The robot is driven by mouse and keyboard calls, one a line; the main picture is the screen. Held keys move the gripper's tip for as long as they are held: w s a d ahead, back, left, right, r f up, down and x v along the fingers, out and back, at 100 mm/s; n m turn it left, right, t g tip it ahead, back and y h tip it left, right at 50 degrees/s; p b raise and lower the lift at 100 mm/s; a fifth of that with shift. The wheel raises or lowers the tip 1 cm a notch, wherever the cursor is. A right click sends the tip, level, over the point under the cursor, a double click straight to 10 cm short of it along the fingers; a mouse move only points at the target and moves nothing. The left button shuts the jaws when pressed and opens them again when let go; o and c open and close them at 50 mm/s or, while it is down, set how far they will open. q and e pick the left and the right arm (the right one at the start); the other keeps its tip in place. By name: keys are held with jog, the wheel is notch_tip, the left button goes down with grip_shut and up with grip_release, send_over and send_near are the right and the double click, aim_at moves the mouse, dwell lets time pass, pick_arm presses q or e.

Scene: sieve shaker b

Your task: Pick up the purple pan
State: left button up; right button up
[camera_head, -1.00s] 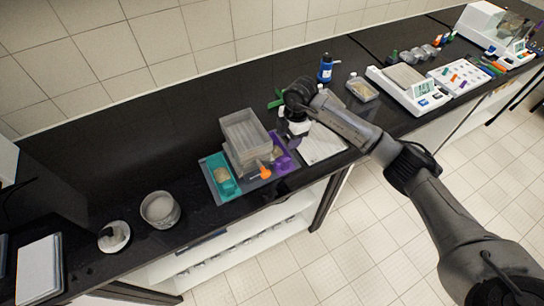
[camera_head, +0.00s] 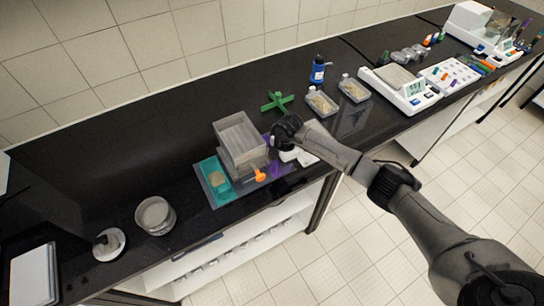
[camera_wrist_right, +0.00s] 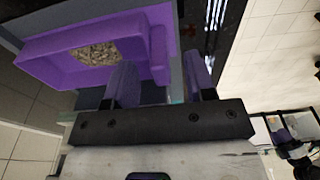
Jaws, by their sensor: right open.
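The purple pan (camera_wrist_right: 75,47) holds pale grains and fills the upper left of the right wrist view. In the head view it shows only as small purple patches (camera_head: 277,169) at the right end of the grey tray, mostly hidden by my right gripper. My right gripper (camera_wrist_right: 160,82) is open, with its two fingers apart close to the pan's purple end piece. I cannot tell whether the fingers touch it. In the head view my right wrist is over the pan, at the front of the black bench. My left gripper is not in view.
Left of the purple pan are a teal pan (camera_head: 212,172), a grey box stack (camera_head: 240,135) and an orange piece (camera_head: 260,176). Behind stand a green cross-shaped piece (camera_head: 277,102), a blue bottle (camera_head: 318,72) and clear containers (camera_head: 320,103). The bench's left back is clear.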

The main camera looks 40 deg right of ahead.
jog(key=shift+a+f, duration=0.15)
jog(key=shift+f, duration=1)
grip_shut()
